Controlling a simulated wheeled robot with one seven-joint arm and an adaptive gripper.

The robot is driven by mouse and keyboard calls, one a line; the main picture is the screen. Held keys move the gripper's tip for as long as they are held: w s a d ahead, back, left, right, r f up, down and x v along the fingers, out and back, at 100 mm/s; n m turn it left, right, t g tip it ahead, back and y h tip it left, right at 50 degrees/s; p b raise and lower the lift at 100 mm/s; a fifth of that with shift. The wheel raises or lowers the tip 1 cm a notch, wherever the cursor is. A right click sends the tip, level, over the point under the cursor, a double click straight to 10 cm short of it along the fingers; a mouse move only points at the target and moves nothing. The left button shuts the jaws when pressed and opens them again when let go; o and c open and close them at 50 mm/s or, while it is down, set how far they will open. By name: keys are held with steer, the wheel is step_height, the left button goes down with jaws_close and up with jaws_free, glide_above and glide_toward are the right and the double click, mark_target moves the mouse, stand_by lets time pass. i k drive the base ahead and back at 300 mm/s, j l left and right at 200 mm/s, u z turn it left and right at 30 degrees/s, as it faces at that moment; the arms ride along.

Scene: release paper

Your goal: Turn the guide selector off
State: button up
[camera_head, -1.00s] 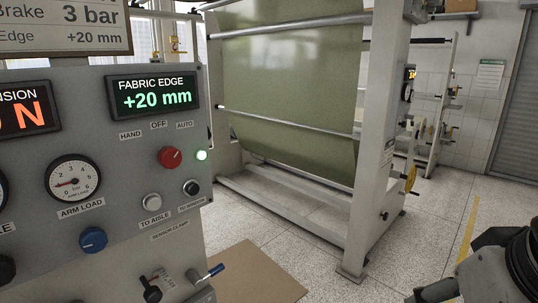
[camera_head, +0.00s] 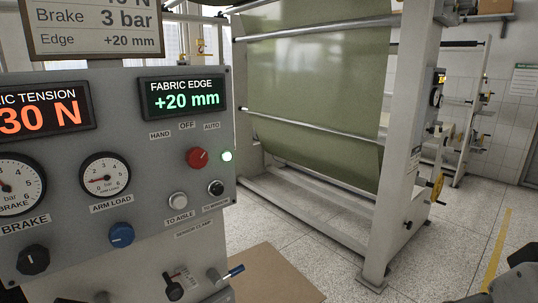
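The guide selector is a red knob (camera_head: 197,157) on the grey control panel (camera_head: 130,243), below the labels HAND, OFF and AUTO. Its pointer seems to lean to the upper right, toward AUTO. A dark part of my arm (camera_head: 522,272) shows at the bottom right corner, far from the panel. My gripper's fingertips are not in view.
A white button (camera_head: 178,201), a black button (camera_head: 216,188) and a blue knob (camera_head: 121,235) sit below the selector. A machine frame (camera_head: 405,160) holding green fabric (camera_head: 315,90) stands behind. Speckled floor between is open.

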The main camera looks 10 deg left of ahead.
mark_target(197, 157)
steer(key=u, duration=1.35)
